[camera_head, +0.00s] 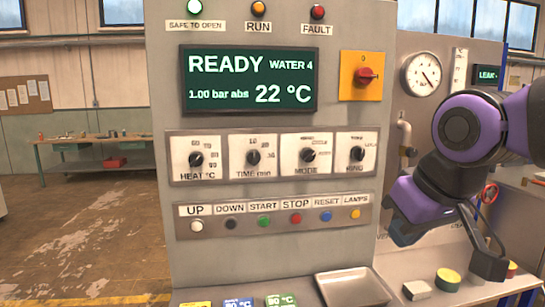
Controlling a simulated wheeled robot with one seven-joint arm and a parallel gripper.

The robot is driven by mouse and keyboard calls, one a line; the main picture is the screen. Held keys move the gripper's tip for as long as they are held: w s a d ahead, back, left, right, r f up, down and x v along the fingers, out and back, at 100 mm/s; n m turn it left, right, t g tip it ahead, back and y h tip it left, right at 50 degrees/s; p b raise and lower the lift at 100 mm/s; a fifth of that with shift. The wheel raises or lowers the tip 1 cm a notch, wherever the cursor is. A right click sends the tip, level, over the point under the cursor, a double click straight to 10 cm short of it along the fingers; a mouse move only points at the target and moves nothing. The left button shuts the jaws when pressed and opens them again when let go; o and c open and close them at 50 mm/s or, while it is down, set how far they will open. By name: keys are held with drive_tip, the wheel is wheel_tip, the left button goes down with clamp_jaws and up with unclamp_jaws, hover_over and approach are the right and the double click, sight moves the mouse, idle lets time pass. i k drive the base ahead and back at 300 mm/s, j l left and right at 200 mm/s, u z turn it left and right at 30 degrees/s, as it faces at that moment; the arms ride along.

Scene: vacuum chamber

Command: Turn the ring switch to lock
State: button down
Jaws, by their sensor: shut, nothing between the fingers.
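The ring switch (357,154) is a black rotary knob on a white plate marked RING, at the right end of the row of knobs on the grey control panel (275,225). Small position labels are printed above it, too blurred to read for sure. I cannot tell for certain which label its pointer faces. My gripper (487,264) is at the right, below my purple arm, low in front of the bench and clear of the panel. It is shut and empty, well to the right of and below the ring switch.
HEAT (196,159), TIME (253,157) and MODE (308,155) knobs stand left of the ring switch. Several push buttons (264,221) are below. A red switch (366,75) on a yellow plate is above. The screen (250,79) reads READY. A metal tray (352,287) is below.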

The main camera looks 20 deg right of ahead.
sight(358, 152)
drive_tip(key=j+z, duration=0.2)
drive_tip(key=z, duration=0.25)
drive_tip(key=i+j+z, duration=0.1)
drive_tip(key=z, duration=0.4)
drive_tip(key=j+z, duration=0.3)
drive_tip(key=z, duration=0.15)
